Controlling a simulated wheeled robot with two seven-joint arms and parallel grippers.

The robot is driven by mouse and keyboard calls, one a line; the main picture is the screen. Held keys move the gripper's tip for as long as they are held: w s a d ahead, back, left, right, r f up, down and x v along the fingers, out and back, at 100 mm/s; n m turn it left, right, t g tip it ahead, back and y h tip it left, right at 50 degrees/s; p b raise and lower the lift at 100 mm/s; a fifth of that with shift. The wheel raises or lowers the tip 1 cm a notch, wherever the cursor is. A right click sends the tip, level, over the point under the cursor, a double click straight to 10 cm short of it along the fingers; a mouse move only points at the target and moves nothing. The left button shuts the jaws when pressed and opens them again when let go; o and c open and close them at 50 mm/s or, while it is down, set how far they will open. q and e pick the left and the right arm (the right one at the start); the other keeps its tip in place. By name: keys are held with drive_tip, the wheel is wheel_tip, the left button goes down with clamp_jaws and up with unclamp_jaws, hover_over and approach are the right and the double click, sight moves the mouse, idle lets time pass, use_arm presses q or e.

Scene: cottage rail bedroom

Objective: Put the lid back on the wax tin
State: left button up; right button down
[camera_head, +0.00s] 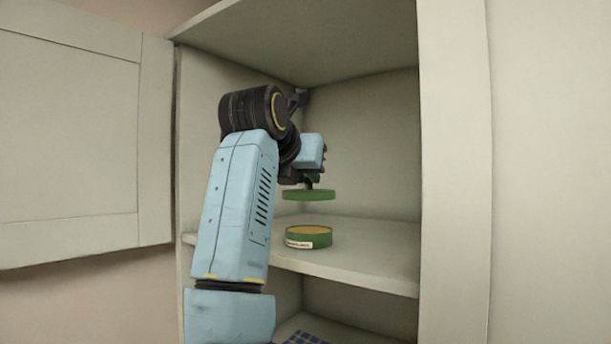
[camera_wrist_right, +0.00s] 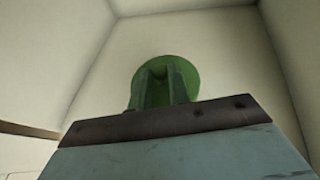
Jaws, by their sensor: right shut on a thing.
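The wax tin (camera_head: 309,237) is a round green tin with a pale label on its side and a yellowish top surface. It stands upright and uncovered on the cupboard shelf. The green lid (camera_head: 308,195) is held roughly level above the tin, with a clear gap between them. My right gripper (camera_head: 310,182) is shut on the lid from above. In the right wrist view the round lid (camera_wrist_right: 184,75) shows beyond the fingers, and the tin is not seen there. My left gripper is in neither view.
The shelf (camera_head: 375,262) is bare around the tin. Cupboard side walls and a top panel enclose the space. The cupboard door (camera_head: 70,130) stands open at the left. A dark checked item (camera_head: 302,338) lies on the lower level.

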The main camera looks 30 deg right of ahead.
sight(305, 232)
drive_tip(key=shift+f+b, duration=2.4)
drive_tip(key=shift+f, duration=0.5)
drive_tip(key=shift+f+b, duration=0.45)
drive_tip(key=shift+f, duration=0.1)
drive_tip(key=c, duration=1.2)
unclamp_jaws()
drive_tip(key=shift+c, duration=0.2)
drive_tip(key=b+v, duration=0.2)
drive_tip(key=v, duration=1.1)
